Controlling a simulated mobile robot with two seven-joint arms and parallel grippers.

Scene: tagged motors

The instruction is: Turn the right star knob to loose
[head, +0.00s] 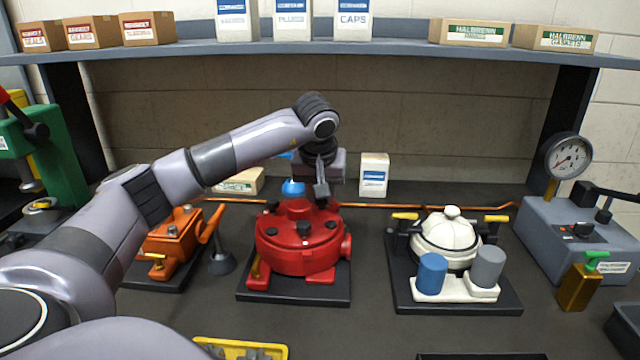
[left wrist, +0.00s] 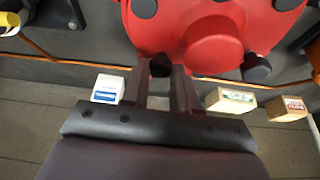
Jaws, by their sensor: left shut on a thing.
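A red motor housing (head: 300,258) stands on a dark base plate in the middle of the bench, with a raised round cap and several dark knobs on top. My left gripper (head: 322,192) reaches over its far right side, pointing down. In the left wrist view, which looks from the far side, my fingers (left wrist: 160,88) are shut on a dark star knob (left wrist: 160,66) at the housing's edge. Another dark knob (left wrist: 256,68) sits across the cap. In the head view the held knob is mostly hidden at the fingertips, so its turn angle cannot be told. My right gripper is not in view.
An orange vise-like unit (head: 172,240) stands left, and a white motor (head: 447,236) with blue and grey cylinders stands right. A grey gauge box (head: 570,235) is far right. An orange pipe (head: 420,205) runs behind. A shelf (head: 400,47) with boxes spans above.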

